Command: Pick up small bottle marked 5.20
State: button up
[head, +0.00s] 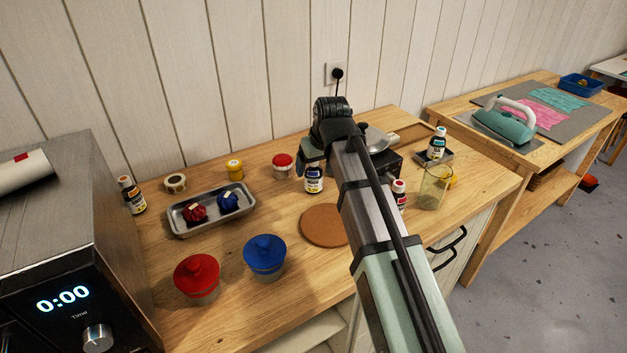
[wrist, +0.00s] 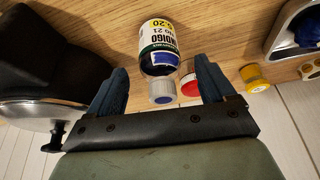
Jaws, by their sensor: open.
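The small bottle with a label reading INDIGO and a yellow band marked 5-20 (wrist: 159,42) stands on the wooden table; its pale cap with a blue disc points toward my gripper in the wrist view. The same bottle shows in the head view (head: 314,182), just below my gripper (head: 308,160), upright with its top partly hidden. In the wrist view, the two dark blue fingers of my gripper (wrist: 162,88) are apart, one on each side of the cap. They are open and hold nothing. Whether either finger touches the bottle cannot be told.
A red-lidded jar (head: 282,167) stands behind left and a cork disc (head: 325,226) lies in front. A black burner with a metal dish (head: 381,142) is right. Other bottles stand at far left (head: 131,196), beside my arm (head: 399,194) and back right (head: 436,146). A metal tray (head: 180,222) is left.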

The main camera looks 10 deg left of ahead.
aim_at(315, 166)
jog(key=shift+x, duration=1.9)
jog(key=shift+c, duration=0.2)
jog(key=c, duration=1.1)
jog(key=shift+c, duration=0.2)
jog(key=shift+r, duration=0.2)
